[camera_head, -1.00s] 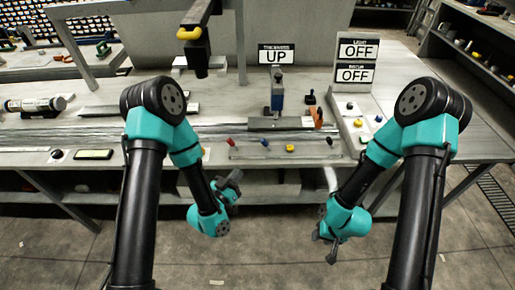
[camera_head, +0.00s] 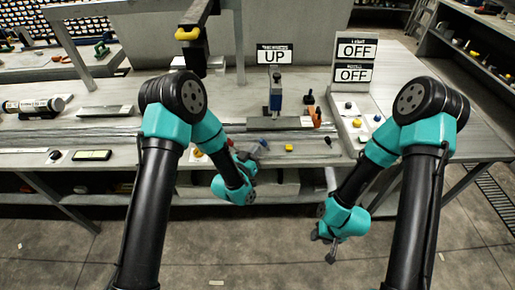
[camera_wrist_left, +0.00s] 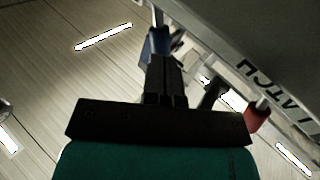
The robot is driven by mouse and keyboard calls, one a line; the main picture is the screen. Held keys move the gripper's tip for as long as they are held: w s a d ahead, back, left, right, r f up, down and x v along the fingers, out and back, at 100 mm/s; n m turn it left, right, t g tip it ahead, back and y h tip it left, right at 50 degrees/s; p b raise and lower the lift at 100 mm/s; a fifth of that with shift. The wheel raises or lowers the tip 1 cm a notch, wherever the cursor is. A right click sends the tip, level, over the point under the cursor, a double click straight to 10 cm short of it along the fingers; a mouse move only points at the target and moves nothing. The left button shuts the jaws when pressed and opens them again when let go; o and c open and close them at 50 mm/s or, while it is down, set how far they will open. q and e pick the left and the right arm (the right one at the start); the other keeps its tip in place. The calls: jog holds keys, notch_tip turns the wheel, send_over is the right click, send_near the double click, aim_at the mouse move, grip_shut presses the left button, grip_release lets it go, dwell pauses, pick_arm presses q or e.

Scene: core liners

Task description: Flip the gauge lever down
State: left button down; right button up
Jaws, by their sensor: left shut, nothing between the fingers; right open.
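On the bench's front strip is a small blue-tipped lever (camera_head: 264,143); a blue part (camera_wrist_left: 158,42) also shows just beyond the fingertips in the left wrist view. I cannot read a label that names it the gauge lever. My left gripper (camera_head: 250,160) is at the bench's front edge, close to the blue lever; its shut, empty fingers show in the left wrist view (camera_wrist_left: 164,66). I cannot tell whether they touch it. My right gripper (camera_head: 326,248) is open and empty, low before the bench.
A red lever (camera_head: 230,142), also in the left wrist view (camera_wrist_left: 257,114) by a LATCH label (camera_wrist_left: 275,92), stands left of the blue one. A yellow knob (camera_head: 289,148) and black knob (camera_head: 327,141) lie to the right. Two signs (camera_head: 355,62) read OFF.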

pick_arm(q)
jog(key=shift+w+d+r, duration=0.1)
jog(key=shift+w+d, duration=0.25)
jog(key=shift+w, duration=0.25)
